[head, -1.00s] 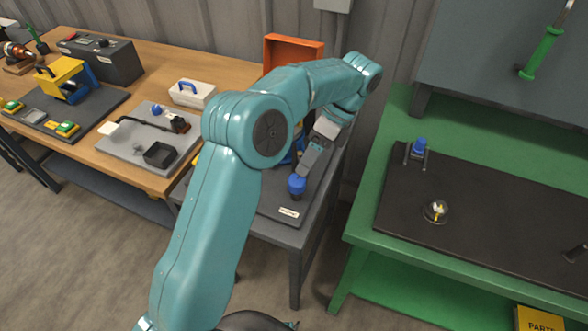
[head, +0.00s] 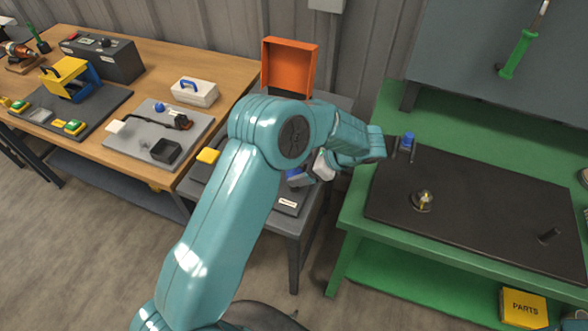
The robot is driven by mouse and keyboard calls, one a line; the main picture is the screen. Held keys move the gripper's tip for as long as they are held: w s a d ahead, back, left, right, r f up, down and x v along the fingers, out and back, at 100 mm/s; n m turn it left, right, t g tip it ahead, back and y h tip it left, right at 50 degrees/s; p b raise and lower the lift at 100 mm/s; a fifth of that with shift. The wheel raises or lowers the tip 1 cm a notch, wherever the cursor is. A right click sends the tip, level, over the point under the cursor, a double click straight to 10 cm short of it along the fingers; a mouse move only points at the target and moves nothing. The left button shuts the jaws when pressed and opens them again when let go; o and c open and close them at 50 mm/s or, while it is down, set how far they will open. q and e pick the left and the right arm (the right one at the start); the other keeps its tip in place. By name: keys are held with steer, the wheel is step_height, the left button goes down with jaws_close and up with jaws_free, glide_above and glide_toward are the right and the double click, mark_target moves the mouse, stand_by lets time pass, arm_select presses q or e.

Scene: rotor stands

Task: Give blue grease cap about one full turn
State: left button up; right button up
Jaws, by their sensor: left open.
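A blue cap (head: 292,173) shows on the small dark bench in the middle, partly hidden by my arm and gripper. My left arm reaches over from the lower left, and its wrist bends back left toward this cap. My left gripper (head: 303,176) is open and right beside the cap; whether a finger touches it or stands around it I cannot tell. Another blue-topped fitting (head: 407,139) stands between two small posts on the green bench to the right. My right gripper is out of the picture.
An orange open box (head: 289,66) stands behind the arm. A yellow block (head: 208,155) lies left of it. The wooden table (head: 150,75) at left holds a white case (head: 195,92) and several devices. The green bench (head: 350,213) carries a dark mat (head: 480,200).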

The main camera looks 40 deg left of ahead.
mark_target(295, 172)
arm_select(q)
steer(key=shift+s+a+f, duration=0.15)
steer(key=shift+a+f, duration=0.35)
steer(key=shift+s+a+f, duration=0.3)
steer(key=shift+a+f, duration=0.05)
steer(key=shift+f, duration=0.05)
steer(key=shift+w+a+f, duration=0.1)
steer(key=shift+a+f, duration=0.05)
steer(key=shift+f, duration=0.05)
steer(key=c, duration=1)
